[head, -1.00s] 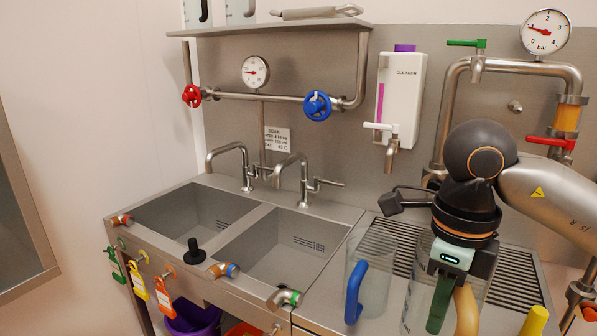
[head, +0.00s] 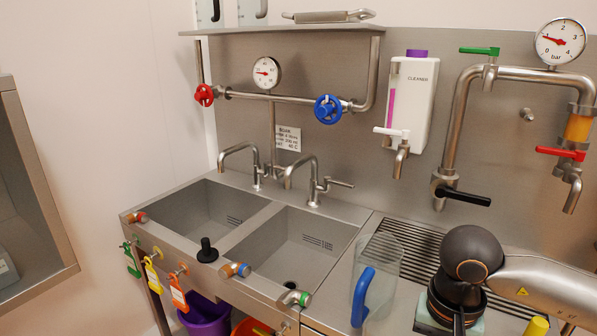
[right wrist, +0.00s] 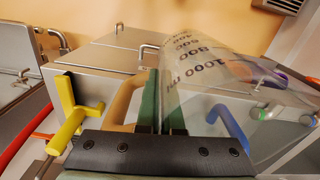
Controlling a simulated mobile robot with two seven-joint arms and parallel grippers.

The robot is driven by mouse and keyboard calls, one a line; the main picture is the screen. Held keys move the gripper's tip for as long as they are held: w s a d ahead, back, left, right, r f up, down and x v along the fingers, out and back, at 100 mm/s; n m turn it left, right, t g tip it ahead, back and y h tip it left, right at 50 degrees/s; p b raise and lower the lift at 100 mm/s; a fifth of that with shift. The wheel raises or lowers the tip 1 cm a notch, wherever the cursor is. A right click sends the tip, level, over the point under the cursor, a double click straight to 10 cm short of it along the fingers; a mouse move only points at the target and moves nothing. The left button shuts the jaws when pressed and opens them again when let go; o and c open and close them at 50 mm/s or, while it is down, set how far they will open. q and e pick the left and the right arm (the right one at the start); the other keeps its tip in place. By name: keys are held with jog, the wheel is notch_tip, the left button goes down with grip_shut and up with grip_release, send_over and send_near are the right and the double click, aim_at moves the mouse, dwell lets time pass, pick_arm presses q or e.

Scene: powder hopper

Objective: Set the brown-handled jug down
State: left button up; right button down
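The brown-handled jug is clear, with "1000 ml" and other dark marks on its wall (right wrist: 190,60) in the right wrist view. Its brown handle (right wrist: 122,100) is beside and partly behind the green fingers of my right gripper (right wrist: 160,105). The fingers are close together and appear shut on the handle. In the head view my right gripper (head: 452,315) is low at the bottom edge, over the right-hand worktop; its fingertips and the jug are not visible there. I cannot tell whether the jug's base touches the surface. My left gripper is not in view.
A clear jug with a blue handle (head: 362,297) stands close to the left of my right gripper. A ribbed drainer (head: 410,243) lies behind. Two sinks (head: 285,245) are to the left. A black lever (head: 463,196) and a yellow handle (head: 537,327) are nearby.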

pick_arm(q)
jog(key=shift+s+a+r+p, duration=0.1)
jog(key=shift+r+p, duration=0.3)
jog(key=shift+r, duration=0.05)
pick_arm(e)
jog(key=n, duration=0.1)
jog(key=f+n, duration=0.1)
jog(key=n, duration=0.1)
jog(key=f+n, duration=0.1)
jog(key=n, duration=0.1)
jog(key=shift+s, duration=0.4)
jog(key=shift+w+d+r, duration=0.1)
jog(key=shift+r, duration=0.1)
